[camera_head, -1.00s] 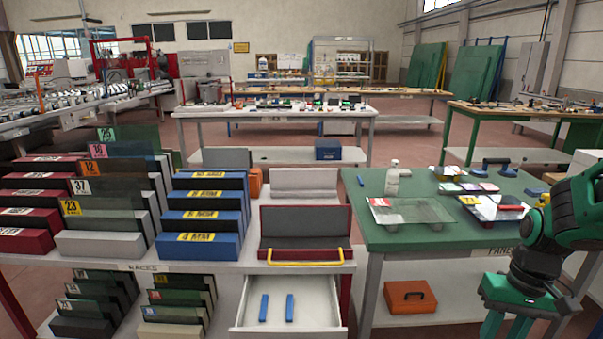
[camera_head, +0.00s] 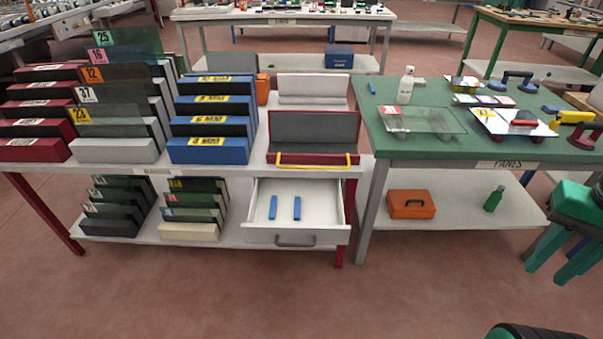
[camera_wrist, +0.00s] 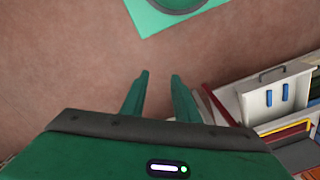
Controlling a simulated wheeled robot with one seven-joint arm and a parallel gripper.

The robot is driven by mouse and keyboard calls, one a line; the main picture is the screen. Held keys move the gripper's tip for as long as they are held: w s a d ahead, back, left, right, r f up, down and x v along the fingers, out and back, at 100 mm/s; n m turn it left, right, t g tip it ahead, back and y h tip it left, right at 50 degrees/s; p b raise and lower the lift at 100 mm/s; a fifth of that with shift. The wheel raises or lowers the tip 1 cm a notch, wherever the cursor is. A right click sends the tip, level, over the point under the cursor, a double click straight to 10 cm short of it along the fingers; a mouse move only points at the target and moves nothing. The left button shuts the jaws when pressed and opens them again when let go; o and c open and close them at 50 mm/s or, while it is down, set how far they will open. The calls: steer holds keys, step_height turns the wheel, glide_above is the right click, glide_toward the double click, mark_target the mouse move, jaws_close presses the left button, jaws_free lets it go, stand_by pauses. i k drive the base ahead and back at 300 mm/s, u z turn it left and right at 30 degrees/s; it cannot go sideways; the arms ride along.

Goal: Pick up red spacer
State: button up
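I cannot surely pick out a red spacer. A small red piece (camera_head: 523,123) lies on a pale pane on the green table (camera_head: 440,152); its exact shape is too small to tell. Two blue strips (camera_head: 297,208) lie apart in an open white drawer (camera_head: 325,190), and they also show in the wrist view (camera_wrist: 285,92). My gripper (camera_head: 545,271) hangs at the right, in front of the green table and away from these things. In the wrist view its two fingers (camera_wrist: 159,75) stand apart over bare floor with nothing between them.
A red-fronted rack with a yellow handle (camera_head: 318,160) stands above the drawer. Blue racks (camera_head: 207,150) and glass sheets (camera_head: 112,118) are to its left. The floor in front is clear.

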mark_target(514, 122)
steer(key=k, duration=0.45)
steer(key=z, duration=0.5)
steer(key=i, duration=1.2)
steer(key=z, duration=0.3)
steer(key=i, duration=1.25)
steer(key=z, duration=0.35)
